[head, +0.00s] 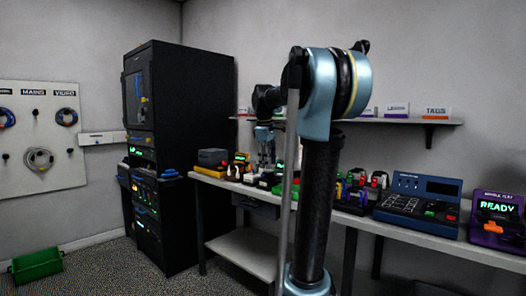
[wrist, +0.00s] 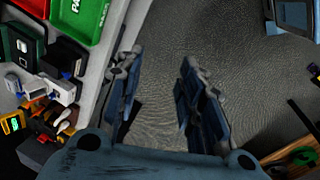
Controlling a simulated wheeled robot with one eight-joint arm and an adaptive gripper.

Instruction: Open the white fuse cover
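I cannot pick out the white fuse cover for certain. A long white wall box (head: 103,138) is fixed to the back wall between the pegboard and the black rack in the head view; it looks shut, and its details are too small to read. My gripper (head: 266,155) hangs over the left part of the workbench, well to the right of that box. In the wrist view my gripper (wrist: 160,65) has its two blue fingers apart, with only grey floor visible between them.
A tall black rack (head: 185,125) stands between the wall box and the workbench (head: 235,187). The bench carries several coloured devices and a blue console (head: 418,195). A green bin (head: 37,265) sits on the floor at left. Carpet before the rack is clear.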

